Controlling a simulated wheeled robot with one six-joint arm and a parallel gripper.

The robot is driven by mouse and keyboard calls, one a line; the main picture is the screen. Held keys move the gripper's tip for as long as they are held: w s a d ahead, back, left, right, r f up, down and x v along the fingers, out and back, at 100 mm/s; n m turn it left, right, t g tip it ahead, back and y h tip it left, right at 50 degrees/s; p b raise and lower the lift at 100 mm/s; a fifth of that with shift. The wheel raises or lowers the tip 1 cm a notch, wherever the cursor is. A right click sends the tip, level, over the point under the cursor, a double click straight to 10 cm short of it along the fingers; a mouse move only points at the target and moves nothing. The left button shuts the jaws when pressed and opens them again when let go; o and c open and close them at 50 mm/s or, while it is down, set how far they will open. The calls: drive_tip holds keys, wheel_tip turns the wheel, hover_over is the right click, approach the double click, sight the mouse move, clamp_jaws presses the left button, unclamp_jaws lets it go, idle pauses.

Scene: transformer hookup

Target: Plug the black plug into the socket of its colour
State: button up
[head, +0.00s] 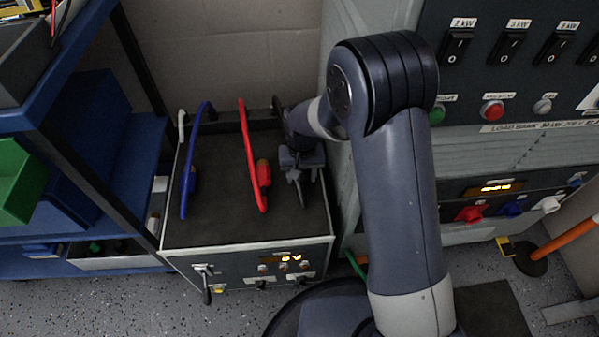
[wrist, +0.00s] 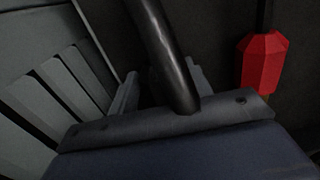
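The black plug lies on the dark top of the transformer box (head: 220,215). Its dark end (head: 302,196) shows between the fingers of my gripper (head: 301,174) in the head view. In the wrist view its thick black cable (wrist: 165,50) runs down across the gap between my gripper's fingers (wrist: 163,90) and hides the plug body. The fingers stand apart, one on each side of the cable; I see no clear contact. No black socket can be made out with certainty. The load bank's lower panel has red (head: 471,213), blue (head: 511,208) and white (head: 549,204) connectors.
A red plug (head: 263,172) with its cable lies left of my gripper, also in the wrist view (wrist: 262,72). A blue cable (head: 188,160) lies further left. A blue shelf (head: 130,190) stands left, the load bank cabinet (head: 480,150) right. An orange pole (head: 565,238) is far right.

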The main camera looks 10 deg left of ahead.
drive_tip(key=c, duration=0.6)
drive_tip(key=shift+r+p, duration=2.35)
drive_tip(key=shift+r, duration=0.7)
